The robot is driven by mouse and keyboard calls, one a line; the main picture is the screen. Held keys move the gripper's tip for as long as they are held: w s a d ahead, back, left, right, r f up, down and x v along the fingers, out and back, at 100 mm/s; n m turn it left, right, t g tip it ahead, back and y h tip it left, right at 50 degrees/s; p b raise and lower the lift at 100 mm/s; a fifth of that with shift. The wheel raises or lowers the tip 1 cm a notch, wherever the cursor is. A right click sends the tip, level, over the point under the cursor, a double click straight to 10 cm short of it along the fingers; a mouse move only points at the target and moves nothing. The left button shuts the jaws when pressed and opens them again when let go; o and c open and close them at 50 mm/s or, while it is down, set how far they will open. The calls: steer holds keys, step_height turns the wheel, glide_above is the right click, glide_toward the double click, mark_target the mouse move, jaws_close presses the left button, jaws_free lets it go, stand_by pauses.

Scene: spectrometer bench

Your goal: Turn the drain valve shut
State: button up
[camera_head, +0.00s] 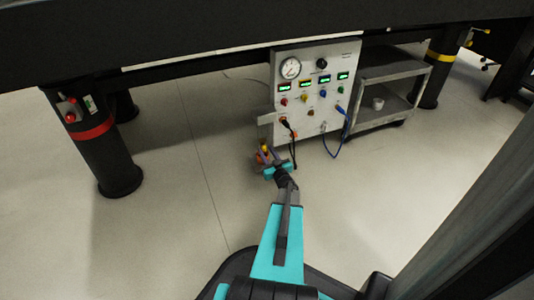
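My arm reaches forward from the bottom of the view to the lower left corner of a grey control panel (315,60). My gripper (267,157) is at the arm's far end, beside that corner and low down. Small yellow and orange-red parts (264,149) show right at the gripper; they may belong to the drain valve, but they are too small and too covered to be sure. I cannot tell whether the fingers touch them, whether the fingers are open or shut, or how the valve handle is turned.
The panel carries a round gauge (290,68), lit displays, coloured knobs and hanging cables, with a blue cable (335,150) looping below. A grey shelf cart (395,75) stands to its right. A dark table leg (100,150) stands at left. The floor (170,200) between is clear.

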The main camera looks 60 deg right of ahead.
steer(key=c, duration=0.7)
steer(key=shift+d, duration=0.15)
jaws_close()
steer(key=shift+n, duration=0.5)
steer(key=shift+s+n, duration=0.1)
steer(key=shift+n, duration=2.2)
steer(key=o, duration=1)
jaws_free()
